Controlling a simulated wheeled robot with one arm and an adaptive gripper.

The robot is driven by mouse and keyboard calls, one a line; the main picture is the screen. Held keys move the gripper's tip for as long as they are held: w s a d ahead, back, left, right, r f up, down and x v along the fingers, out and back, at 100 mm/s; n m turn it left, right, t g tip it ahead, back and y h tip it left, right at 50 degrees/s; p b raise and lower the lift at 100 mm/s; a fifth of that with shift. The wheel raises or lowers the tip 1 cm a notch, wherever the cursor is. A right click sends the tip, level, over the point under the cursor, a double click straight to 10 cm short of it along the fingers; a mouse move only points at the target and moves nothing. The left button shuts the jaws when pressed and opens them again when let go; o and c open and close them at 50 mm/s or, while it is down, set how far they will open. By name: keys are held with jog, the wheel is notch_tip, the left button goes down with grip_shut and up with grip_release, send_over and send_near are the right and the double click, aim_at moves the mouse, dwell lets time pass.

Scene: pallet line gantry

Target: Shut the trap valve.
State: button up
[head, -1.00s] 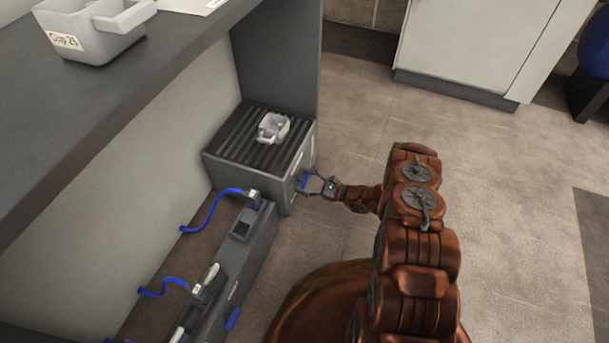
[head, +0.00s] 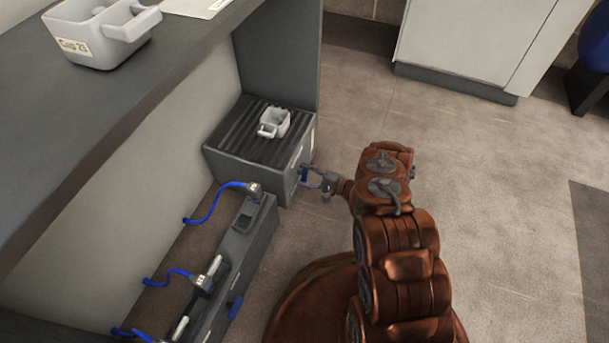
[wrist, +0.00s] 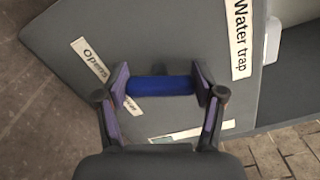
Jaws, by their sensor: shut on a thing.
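The water trap (head: 242,160) is a grey box with a ribbed dark top, under the counter. Its front face (wrist: 180,45) fills much of the wrist view and carries a "Water trap" label (wrist: 241,35) and a smaller label starting "opens" (wrist: 88,60). A blue valve handle (wrist: 160,86) sits on that face, lying crosswise between my fingers. My gripper (wrist: 161,88) is shut on the blue handle, one finger at each end. In the head view my gripper (head: 312,180) is at the box's right side; the handle is small there.
Left of my arm are grey units with blue hoses (head: 215,199). A counter (head: 130,105) with a labelled cup (head: 95,35) overhangs at left. Open floor (head: 490,170) lies at right.

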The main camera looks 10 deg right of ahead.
jog(key=shift+f+n+b, duration=0.1)
jog(key=shift+n+b, duration=0.25)
jog(key=shift+n, duration=1.65)
jog(key=o, duration=1.2)
jog(key=shift+c, duration=0.2)
jog(key=v, duration=1.2)
